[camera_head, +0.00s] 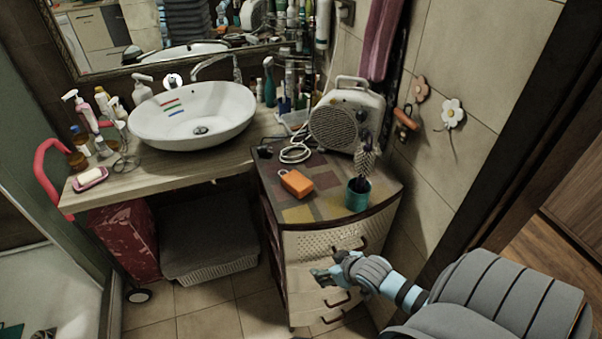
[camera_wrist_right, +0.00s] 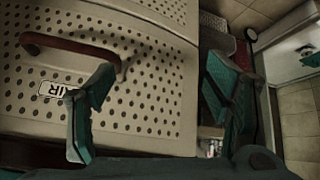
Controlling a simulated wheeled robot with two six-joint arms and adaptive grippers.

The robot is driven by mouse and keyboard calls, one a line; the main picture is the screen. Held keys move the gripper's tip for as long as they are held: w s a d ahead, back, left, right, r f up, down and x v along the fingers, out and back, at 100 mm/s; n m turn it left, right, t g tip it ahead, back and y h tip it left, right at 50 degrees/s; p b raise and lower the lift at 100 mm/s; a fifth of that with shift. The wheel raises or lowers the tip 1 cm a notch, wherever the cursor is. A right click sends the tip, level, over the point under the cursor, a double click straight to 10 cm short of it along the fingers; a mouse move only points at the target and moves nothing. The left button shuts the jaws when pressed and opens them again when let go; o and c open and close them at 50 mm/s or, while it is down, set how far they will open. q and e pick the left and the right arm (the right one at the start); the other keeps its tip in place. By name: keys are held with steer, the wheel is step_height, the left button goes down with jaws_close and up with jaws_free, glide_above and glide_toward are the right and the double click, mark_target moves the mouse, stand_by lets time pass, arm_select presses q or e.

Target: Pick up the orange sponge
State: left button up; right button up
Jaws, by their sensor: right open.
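The orange sponge (camera_head: 296,183) is a small block lying on the patterned top of the drawer cabinet (camera_head: 318,212) in the head view. My right gripper (camera_head: 322,275) is in front of the cabinet's drawers, below the top and apart from the sponge. In the right wrist view my right gripper (camera_wrist_right: 160,110) has its two fingers spread wide with nothing held between them. That view shows the perforated drawer front and its handle (camera_wrist_right: 70,48); the sponge is not in it. My left gripper is in neither view.
A teal cup (camera_head: 358,194) with a brush stands to the sponge's right. A fan heater (camera_head: 347,118) and a white cord (camera_head: 297,151) are behind it. The sink (camera_head: 192,115) and bottles are on the left counter. Drawer handles (camera_head: 338,301) stick out near my right gripper.

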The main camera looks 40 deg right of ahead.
steer(key=w+a+r+n+t+y+p, duration=0.1)
steer(key=w+a+r+t, duration=0.2)
steer(key=r, duration=0.9)
steer(key=w+d+r+t, duration=0.3)
steer(key=w+d+r, duration=0.6)
steer(key=w+r, duration=0.15)
steer(key=y+b, duration=0.1)
steer(key=b, duration=0.3)
glide_toward(298, 180)
steer(key=shift+w+a+f+m, duration=0.1)
steer(key=shift+w+f+m, duration=0.2)
steer(key=shift+w+f, duration=0.5)
steer(key=b+x, duration=0.3)
steer(key=x, duration=0.4)
steer(key=shift+r, duration=0.2)
steer(key=shift+w, duration=0.25)
steer(key=shift+r, duration=0.1)
steer(key=shift+c, duration=0.2)
steer(key=c, duration=1.1)
steer(key=shift+r, duration=0.1)
